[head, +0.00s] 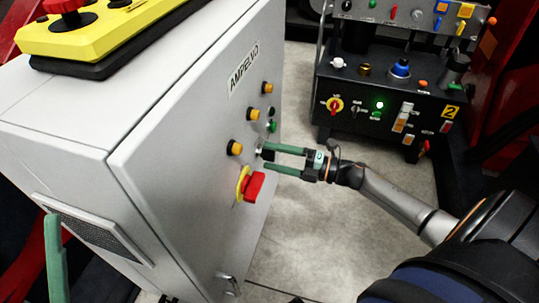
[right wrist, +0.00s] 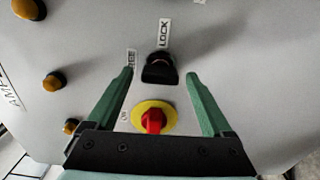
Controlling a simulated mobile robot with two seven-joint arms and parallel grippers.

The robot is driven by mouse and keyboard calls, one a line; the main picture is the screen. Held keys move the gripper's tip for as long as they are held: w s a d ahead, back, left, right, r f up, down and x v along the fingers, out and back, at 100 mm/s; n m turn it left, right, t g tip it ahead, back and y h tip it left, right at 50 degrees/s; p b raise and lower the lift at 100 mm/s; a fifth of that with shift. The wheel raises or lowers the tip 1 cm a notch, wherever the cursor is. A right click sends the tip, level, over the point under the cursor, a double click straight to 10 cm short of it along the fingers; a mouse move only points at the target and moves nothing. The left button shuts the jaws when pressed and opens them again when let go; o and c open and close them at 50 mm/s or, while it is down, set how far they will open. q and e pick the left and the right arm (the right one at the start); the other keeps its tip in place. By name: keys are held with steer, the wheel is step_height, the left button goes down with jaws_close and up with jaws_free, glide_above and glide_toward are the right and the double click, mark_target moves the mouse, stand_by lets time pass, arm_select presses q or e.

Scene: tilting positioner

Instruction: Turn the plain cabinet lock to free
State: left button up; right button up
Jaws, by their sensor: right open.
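The plain cabinet lock (right wrist: 158,70) is a small black knob on the grey cabinet's door. A LOCK label (right wrist: 164,32) is above it and a label that seems to read FREE (right wrist: 131,62) is at its upper left in the right wrist view. Which label it points to I cannot tell. My right gripper (head: 265,159) is open, its green fingertips close to the door, one on each side of the lock in the wrist view, with gaps. The fingers partly hide the lock in the head view. One green finger of my left gripper (head: 55,258) shows at lower left.
A red switch on a yellow disc (head: 250,186) is just below the right fingers. Several yellow buttons (head: 235,148) and a door handle (head: 229,283) are on the grey cabinet (head: 190,150). A black control panel (head: 385,95) stands behind. Floor between is clear.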

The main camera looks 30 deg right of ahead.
steer(key=p+v, duration=0.1)
steer(key=v, duration=1)
steer(key=shift+p, duration=0.35)
